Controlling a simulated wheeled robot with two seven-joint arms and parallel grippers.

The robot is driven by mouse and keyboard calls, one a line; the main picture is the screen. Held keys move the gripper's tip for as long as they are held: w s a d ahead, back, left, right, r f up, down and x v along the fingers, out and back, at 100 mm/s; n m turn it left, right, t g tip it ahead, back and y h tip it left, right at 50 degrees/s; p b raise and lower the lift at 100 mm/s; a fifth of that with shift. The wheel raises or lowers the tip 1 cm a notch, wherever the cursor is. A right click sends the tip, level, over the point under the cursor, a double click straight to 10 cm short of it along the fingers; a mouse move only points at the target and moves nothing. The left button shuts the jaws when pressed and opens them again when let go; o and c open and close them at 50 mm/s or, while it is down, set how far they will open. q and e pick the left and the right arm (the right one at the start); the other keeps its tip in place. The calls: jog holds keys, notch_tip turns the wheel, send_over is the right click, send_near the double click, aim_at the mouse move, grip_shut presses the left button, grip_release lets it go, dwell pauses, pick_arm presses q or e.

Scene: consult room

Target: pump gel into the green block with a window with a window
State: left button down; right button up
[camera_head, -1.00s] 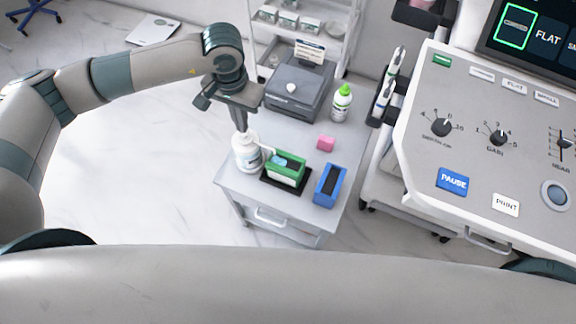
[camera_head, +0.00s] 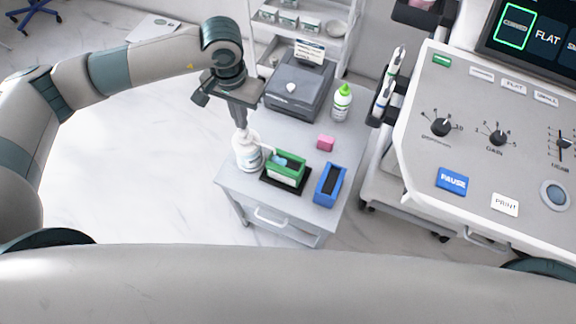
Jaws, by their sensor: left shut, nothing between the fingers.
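A white pump bottle (camera_head: 247,158) stands on the small grey cabinet, at its left front. The green block with a window (camera_head: 286,168) sits on a black pad (camera_head: 271,182) just right of the bottle, with some light blue showing at its top left. The bottle's spout points toward the block. My left gripper (camera_head: 241,126) is shut, with its fingertips pointing down at the top of the pump. It hides part of the pump head. My right gripper is not in view.
A blue block with a dark slot (camera_head: 330,184) and a pink cube (camera_head: 326,143) are on the cabinet (camera_head: 228,182). A green-capped bottle (camera_head: 342,103) and a grey printer-like box (camera_head: 297,90) stand behind. A machine with a control panel (camera_head: 480,150) is at the right.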

pick_arm(q)
jog(key=shift+r, duration=2.9)
